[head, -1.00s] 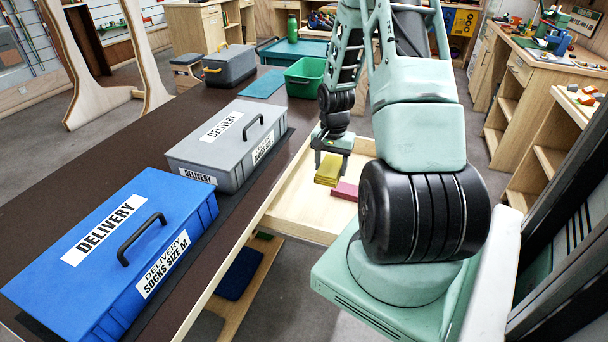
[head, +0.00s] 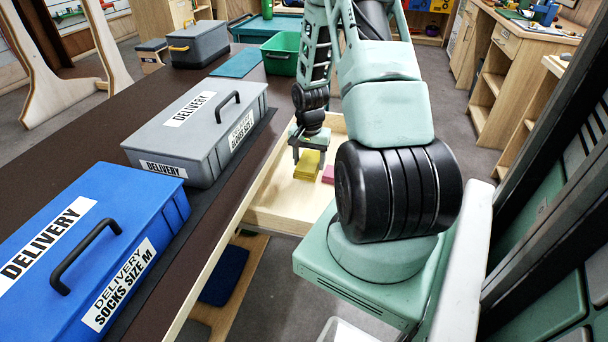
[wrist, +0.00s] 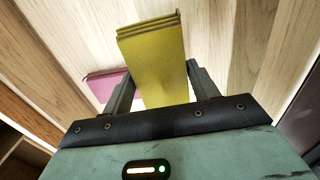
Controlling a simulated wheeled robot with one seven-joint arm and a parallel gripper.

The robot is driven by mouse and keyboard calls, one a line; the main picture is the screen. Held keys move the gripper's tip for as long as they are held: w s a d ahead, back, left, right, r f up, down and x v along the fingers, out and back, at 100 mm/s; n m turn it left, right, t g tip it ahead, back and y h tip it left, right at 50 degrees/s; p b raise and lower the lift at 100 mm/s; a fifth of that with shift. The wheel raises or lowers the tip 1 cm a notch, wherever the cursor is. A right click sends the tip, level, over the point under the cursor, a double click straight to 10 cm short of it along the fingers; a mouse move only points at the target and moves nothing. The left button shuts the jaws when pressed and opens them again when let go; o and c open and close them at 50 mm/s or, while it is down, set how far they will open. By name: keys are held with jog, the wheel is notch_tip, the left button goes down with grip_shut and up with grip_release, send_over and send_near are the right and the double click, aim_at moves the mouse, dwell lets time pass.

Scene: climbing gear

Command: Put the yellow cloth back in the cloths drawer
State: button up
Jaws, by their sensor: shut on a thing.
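The yellow cloth (head: 307,170) is a folded stack held low inside the open pale-wood drawer (head: 275,215). My gripper (head: 309,155) points down into the drawer, its fingers on either side of the cloth. In the wrist view the yellow cloth (wrist: 155,65) stands out between the two fingers of my gripper (wrist: 160,85). A pink folded cloth (head: 328,174) lies in the drawer just right of the yellow one, and shows at left in the wrist view (wrist: 104,86). I cannot tell whether the yellow cloth touches the drawer floor.
A dark tabletop (head: 90,145) runs left of the drawer. It carries a blue delivery box (head: 150,200), a grey delivery box (head: 205,140) and a green bin (head: 282,62). A dark blue cloth (head: 224,275) lies on a shelf below. The drawer's front part is bare.

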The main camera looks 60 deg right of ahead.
aim_at(309, 184)
jog(key=shift+f, duration=3.1)
jog(key=shift+f, duration=0.1)
jog(key=o, duration=0.9)
jog(key=shift+o, duration=0.2)
notch_tip(309, 184, up, 12)
jog(key=shift+r, duration=0.15)
